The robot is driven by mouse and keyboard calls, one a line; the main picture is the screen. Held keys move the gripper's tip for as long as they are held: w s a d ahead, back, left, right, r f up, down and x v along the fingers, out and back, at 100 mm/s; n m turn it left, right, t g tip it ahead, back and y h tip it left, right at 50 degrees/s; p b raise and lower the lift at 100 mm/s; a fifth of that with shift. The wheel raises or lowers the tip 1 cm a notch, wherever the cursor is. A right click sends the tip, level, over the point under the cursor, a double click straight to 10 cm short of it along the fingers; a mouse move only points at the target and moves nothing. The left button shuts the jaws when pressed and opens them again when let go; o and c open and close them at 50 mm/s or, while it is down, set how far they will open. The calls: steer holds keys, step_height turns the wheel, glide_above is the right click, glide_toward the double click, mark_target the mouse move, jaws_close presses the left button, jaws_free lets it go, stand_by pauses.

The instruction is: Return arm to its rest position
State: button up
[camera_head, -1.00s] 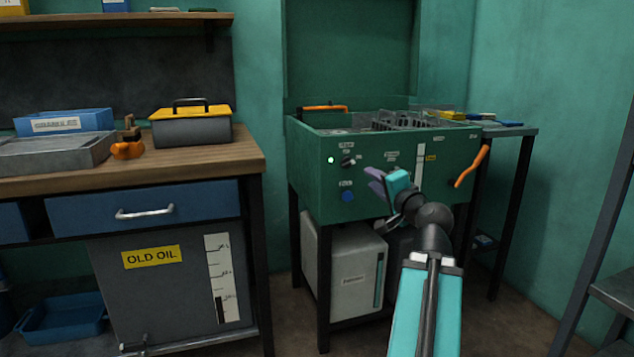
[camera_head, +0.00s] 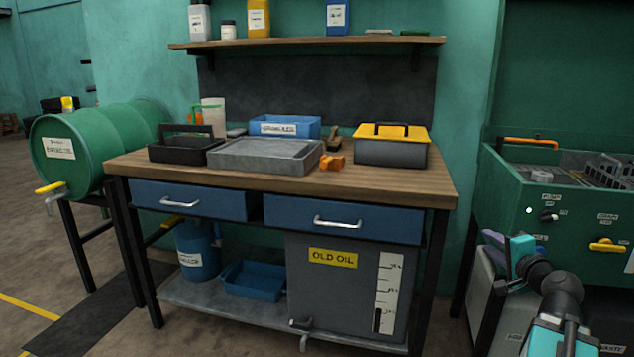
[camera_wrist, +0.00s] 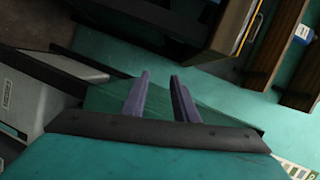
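My arm is turquoise and black and stands at the lower right of the head view. My gripper (camera_head: 492,264) is in front of the left side of the green parts washer (camera_head: 507,205). In the wrist view the two grey-purple fingers (camera_wrist: 160,92) stand apart with nothing between them. The gripper is open and empty. In the head view it is small and partly seen from the side, and whether it touches the washer cannot be told.
A wooden workbench (camera_head: 445,190) stands left of the arm, with a grey tray, blue bin and yellow-lidded toolbox (camera_head: 390,153) on top. An old oil tank (camera_head: 340,290) is below. A green drum (camera_head: 80,150) stands far left. Floor at the left is open.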

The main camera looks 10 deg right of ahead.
steer(key=w+a+f+n+g+y+p, duration=0.1)
steer(key=w+a+f+g+y+p, duration=0.15)
steer(key=a+f+p, duration=0.5)
steer(key=w+a+f+n+g+y+p, duration=0.25)
steer(key=a+f, duration=0.25)
steer(key=a, duration=0.5)
steer(key=s+a+f+n+g+y+p, duration=0.1)
steer(key=s+a+f+n+g+p, duration=0.2)
steer(key=a+f, duration=0.5)
steer(key=s+a+f+g+p, duration=0.2)
steer(key=s+a+f+p, duration=0.25)
steer(key=a, duration=0.45)
steer(key=s+a+f+n+g+p, duration=0.25)
steer(key=s+a+f+p, duration=0.2)
steer(key=s, duration=0.45)
steer(key=s+a+f+n+g+p, duration=0.2)
steer(key=s+a+f+g+p, duration=0.25)
steer(key=s, duration=0.45)
steer(key=s+d+f+n+g+h, duration=0.1)
steer(key=s+d+n+g+h, duration=0.1)
steer(key=s, duration=0.5)
steer(key=s+d+f+n+g+h, duration=0.2)
steer(key=s+d+n, duration=0.1)
steer(key=s, duration=0.5)
steer(key=shift+d+f+n+p, duration=0.2)
steer(key=shift+f+n+p, duration=0.05)
steer(key=shift+n+p, duration=0.2)
